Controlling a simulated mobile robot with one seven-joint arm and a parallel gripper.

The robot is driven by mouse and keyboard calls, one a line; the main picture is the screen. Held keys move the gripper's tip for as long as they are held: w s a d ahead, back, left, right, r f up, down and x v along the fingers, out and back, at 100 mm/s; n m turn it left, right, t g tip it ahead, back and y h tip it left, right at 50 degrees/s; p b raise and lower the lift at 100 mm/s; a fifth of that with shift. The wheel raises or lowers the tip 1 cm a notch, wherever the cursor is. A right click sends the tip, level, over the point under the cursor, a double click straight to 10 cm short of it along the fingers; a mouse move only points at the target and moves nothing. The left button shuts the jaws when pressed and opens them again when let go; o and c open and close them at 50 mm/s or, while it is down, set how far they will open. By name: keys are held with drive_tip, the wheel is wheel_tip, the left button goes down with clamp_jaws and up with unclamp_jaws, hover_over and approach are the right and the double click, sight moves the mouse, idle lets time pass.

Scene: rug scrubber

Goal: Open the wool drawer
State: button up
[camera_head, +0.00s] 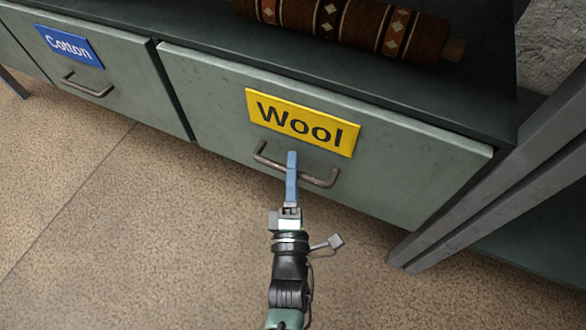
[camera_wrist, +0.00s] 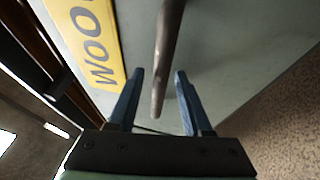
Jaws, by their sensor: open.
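The wool drawer (camera_head: 400,183) has a grey-green front with a yellow "Wool" label (camera_head: 302,122). Its dark bar handle (camera_head: 318,180) sits just below the label. In the head view the drawer front shows no clear gap from the cabinet. My gripper (camera_head: 291,154) is at the handle, its blue fingers overlapping the bar in the head view. In the wrist view my gripper (camera_wrist: 158,75) is open, with the handle (camera_wrist: 165,60) running between the two blue fingers. I see space on both sides of the bar. The yellow label (camera_wrist: 88,40) shows at the upper left there.
The cotton drawer (camera_head: 85,70) with a blue label is to the left. A rolled patterned rug (camera_head: 350,25) lies on the cabinet top. A grey metal post (camera_head: 500,185) stands close at the right. The floor (camera_head: 130,240) in front is clear.

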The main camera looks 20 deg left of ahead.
clamp_jaws()
idle(1.4)
